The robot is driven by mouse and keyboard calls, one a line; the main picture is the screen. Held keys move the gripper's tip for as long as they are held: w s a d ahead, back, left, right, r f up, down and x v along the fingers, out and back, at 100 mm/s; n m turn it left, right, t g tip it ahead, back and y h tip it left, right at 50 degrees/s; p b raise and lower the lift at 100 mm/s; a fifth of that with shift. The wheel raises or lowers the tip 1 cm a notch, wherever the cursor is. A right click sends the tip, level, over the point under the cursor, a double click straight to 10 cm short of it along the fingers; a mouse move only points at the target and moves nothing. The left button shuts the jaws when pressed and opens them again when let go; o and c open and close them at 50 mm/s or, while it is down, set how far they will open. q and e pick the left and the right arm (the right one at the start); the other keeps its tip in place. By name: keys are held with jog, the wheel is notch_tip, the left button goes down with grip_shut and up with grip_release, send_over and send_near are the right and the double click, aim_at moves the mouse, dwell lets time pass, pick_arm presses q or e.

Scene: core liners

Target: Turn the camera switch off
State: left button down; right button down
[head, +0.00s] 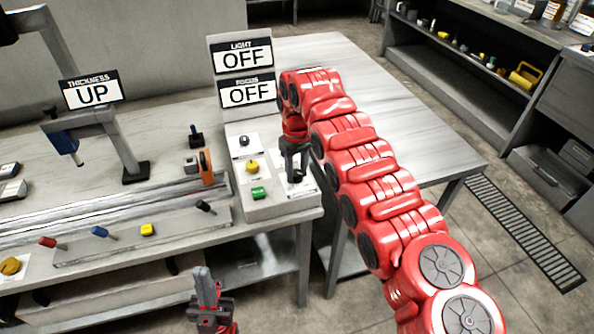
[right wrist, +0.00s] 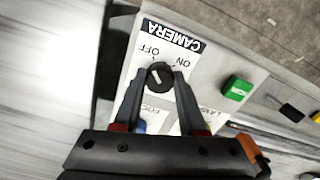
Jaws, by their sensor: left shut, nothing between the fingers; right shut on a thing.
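The camera switch is a round black knob (right wrist: 160,78) on a white plate labelled CAMERA (right wrist: 173,38), with OFF and ON marked around it in the right wrist view. A pale line shows on the knob; I cannot tell surely which mark it points to. My right gripper (right wrist: 160,84) is shut on the knob, one finger on each side. In the head view my right gripper (head: 296,176) reaches down onto the right side of the grey control box (head: 283,208) and hides most of the knob. My left gripper (head: 206,276) is shut and empty, low in front of the bench.
The box also has a green button (head: 259,193), a yellow knob (head: 252,166) and a black knob (head: 244,140). Signs behind read LIGHT OFF (head: 242,55) and FOCUS OFF (head: 247,91). A THICKNESS UP sign (head: 92,91) stands left. The table (head: 420,140) on the right is clear.

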aim_at(296, 173)
jog(key=shift+c, duration=2.3)
grip_release()
jog(key=shift+r, duration=0.1)
notch_tip(296, 173, up, 6)
jog(key=shift+a+f, duration=0.15)
jog(key=shift+f, duration=0.05)
notch_tip(296, 173, up, 12)
jog(key=p, duration=1.1)
jog(key=shift+f, duration=0.15)
jog(key=shift+f, duration=0.1)
